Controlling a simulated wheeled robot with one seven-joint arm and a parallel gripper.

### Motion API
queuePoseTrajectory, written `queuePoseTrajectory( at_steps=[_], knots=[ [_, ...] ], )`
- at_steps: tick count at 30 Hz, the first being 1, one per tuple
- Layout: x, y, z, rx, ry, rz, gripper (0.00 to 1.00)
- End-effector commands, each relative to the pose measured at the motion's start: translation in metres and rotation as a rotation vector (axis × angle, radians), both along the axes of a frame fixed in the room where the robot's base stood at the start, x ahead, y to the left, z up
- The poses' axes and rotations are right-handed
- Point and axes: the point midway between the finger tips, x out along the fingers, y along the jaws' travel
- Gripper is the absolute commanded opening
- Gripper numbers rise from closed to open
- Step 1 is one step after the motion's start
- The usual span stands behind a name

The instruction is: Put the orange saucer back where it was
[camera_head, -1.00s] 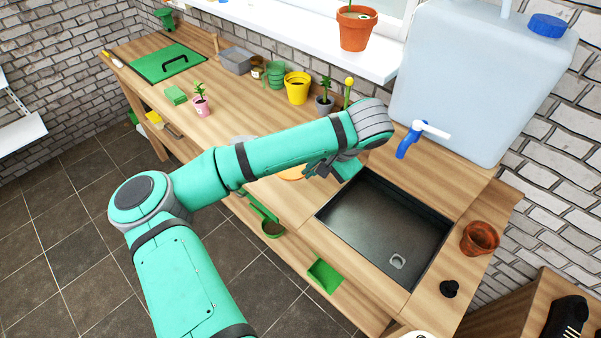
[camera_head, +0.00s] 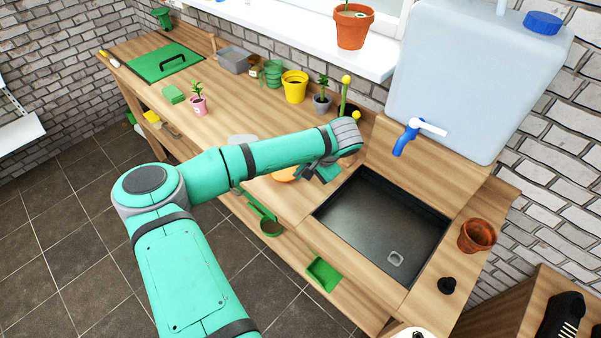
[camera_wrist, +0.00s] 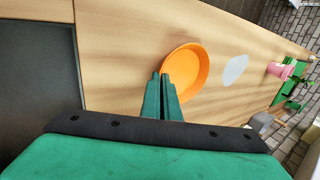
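The orange saucer (camera_wrist: 187,70) is a shallow round dish, seen from above in the wrist view over the wooden worktop. In the head view only a part of the saucer (camera_head: 285,175) shows, beside my gripper (camera_head: 308,172). In the wrist view, the green fingers of my gripper (camera_wrist: 161,78) are close together at the saucer's near rim and look shut on it. The fingers hide that part of the rim. I cannot tell whether the saucer touches the worktop or is slightly above it.
A pale oval piece (camera_wrist: 235,70) lies beyond the saucer. The black sink (camera_head: 383,228) is right of my gripper. A pink pot (camera_head: 198,104), yellow pot (camera_head: 295,84) and grey pot (camera_head: 322,103) stand farther along the worktop. A blue-tapped water tank (camera_head: 470,75) stands behind.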

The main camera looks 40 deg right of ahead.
Motion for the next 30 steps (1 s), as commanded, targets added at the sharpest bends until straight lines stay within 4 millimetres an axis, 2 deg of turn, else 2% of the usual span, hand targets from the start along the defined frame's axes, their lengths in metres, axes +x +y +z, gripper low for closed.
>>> queuePoseTrajectory(
  at_steps=[10,12,21,26,30],
  knots=[
    [-0.001,-0.001,-0.003,0.0,0.001,-0.001,0.0],
    [-0.001,-0.001,-0.003,0.0,0.0,-0.001,0.09],
    [-0.001,-0.001,-0.001,0.0,-0.001,-0.001,0.09],
    [-0.008,-0.004,0.012,-0.002,0.001,-0.005,0.09],
    [-0.022,-0.007,0.035,-0.004,0.001,-0.008,0.09]
  ],
)
